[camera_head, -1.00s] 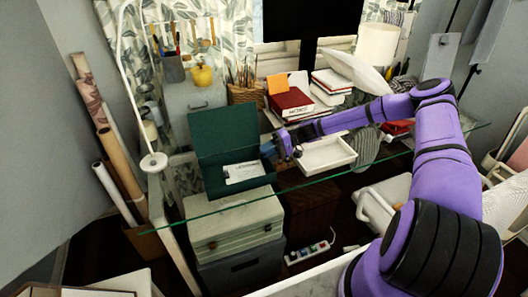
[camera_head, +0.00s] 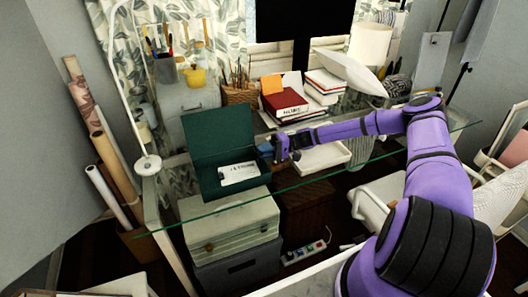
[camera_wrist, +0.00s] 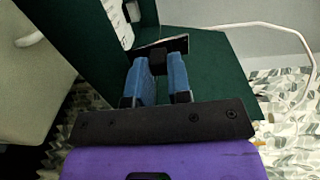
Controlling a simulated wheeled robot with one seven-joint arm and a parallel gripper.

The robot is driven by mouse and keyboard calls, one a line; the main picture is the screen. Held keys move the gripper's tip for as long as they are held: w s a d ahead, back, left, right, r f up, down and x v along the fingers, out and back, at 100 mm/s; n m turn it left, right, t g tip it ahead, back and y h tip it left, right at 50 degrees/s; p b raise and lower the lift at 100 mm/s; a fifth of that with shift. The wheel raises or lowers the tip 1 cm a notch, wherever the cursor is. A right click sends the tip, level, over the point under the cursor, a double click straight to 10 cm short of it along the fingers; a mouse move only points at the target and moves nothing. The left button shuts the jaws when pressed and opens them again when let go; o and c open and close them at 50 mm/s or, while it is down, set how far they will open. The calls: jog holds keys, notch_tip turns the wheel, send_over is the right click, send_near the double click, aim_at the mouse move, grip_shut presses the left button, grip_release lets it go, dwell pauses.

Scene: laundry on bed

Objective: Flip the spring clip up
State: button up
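A dark green box file (camera_head: 220,138) stands open on the glass desk, with its lid raised at the back. My gripper (camera_head: 268,150) is at the box's right side in the head view. In the wrist view, the blue fingers of my gripper (camera_wrist: 158,75) point into the green box (camera_wrist: 215,62). The dark spring clip (camera_wrist: 172,44), a flat bar with a black block, is at the fingertips. The black block sits between the fingers, which appear closed on it. The clip is hidden in the head view.
A white tray (camera_head: 322,157) lies right of the box under my arm. Red and white books (camera_head: 287,104) and a pencil basket (camera_head: 239,93) stand behind. A white lamp arm (camera_head: 123,85) rises at the left. The glass desk's front edge (camera_head: 300,184) runs below.

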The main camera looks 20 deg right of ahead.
jog(key=o, duration=0.4)
jog(key=shift+c, duration=0.2)
jog(key=shift+s+f, duration=0.1)
